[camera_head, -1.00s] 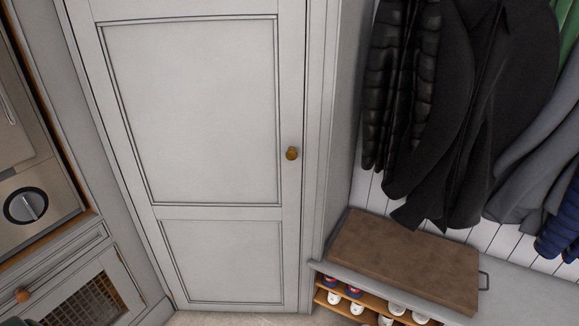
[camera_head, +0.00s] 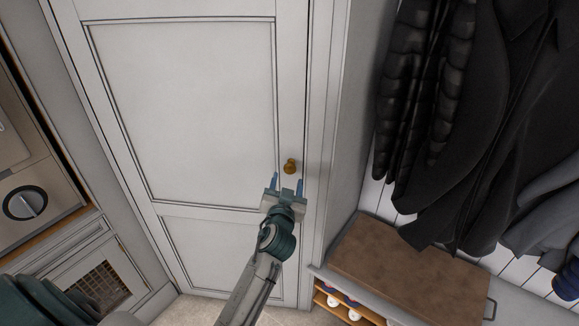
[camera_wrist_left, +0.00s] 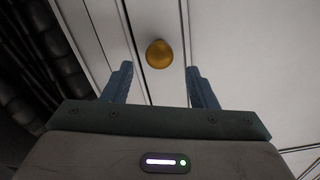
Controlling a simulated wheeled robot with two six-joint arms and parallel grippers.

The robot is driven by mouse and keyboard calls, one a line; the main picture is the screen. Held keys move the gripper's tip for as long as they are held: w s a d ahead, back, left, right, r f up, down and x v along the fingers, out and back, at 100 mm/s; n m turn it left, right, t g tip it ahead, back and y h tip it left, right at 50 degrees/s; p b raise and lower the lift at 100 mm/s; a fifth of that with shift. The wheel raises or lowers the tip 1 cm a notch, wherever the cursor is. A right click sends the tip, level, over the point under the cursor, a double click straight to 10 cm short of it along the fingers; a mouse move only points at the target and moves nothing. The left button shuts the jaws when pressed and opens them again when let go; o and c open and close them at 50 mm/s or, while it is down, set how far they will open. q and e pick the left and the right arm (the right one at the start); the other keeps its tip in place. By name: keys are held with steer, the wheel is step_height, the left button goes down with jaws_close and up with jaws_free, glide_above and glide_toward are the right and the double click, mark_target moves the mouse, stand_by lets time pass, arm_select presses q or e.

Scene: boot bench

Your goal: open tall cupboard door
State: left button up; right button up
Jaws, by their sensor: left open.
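The tall cupboard door (camera_head: 185,110) is pale grey with two recessed panels, and it is closed. Its round brass knob (camera_head: 290,166) sits near the right edge of the door. My left gripper (camera_head: 287,184) is open just below the knob in the head view, with its two blue fingers pointing up toward it. In the left wrist view the knob (camera_wrist_left: 159,54) shows ahead of the fingertips (camera_wrist_left: 161,78), roughly midway between them. The fingers do not touch it. My right gripper is not in view.
Dark coats (camera_head: 470,120) hang to the right above a bench with a brown cushion (camera_head: 405,268) and shoes on a shelf beneath. An appliance with a round dial (camera_head: 25,203) stands at the left. Floor shows below the door.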

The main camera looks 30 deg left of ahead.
mark_target(290, 171)
arm_select(q)
steer(key=p+x, duration=0.1)
steer(key=x, duration=0.5)
steer(key=shift+w, duration=0.3)
steer(key=shift+c, duration=0.2)
